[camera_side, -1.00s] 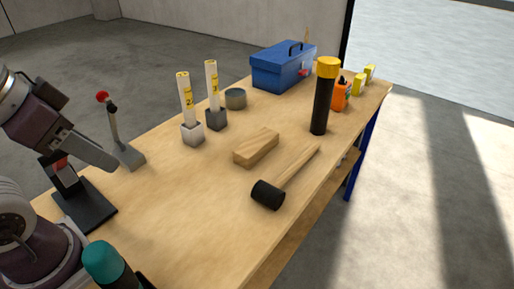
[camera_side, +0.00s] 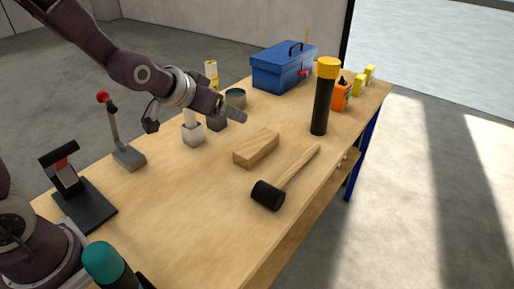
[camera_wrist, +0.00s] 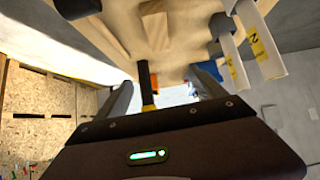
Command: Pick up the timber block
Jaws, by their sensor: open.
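The timber block (camera_side: 256,148) is a pale wooden bar lying flat on the workbench, left of the mallet. It also shows at the top of the wrist view (camera_wrist: 153,8), partly cut off by the frame edge. My gripper (camera_side: 236,114) is raised over the bench, just up and left of the block in the side view, and apart from it. In the wrist view my gripper's two fingers (camera_wrist: 163,92) stand wide apart with nothing held between them.
A black-headed mallet (camera_side: 268,194) lies right of the block. A black and yellow torch (camera_side: 321,110) stands behind it. Labelled white tubes in blocks (camera_side: 193,133) stand left, partly behind my arm. A blue toolbox (camera_side: 281,72) is at the back.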

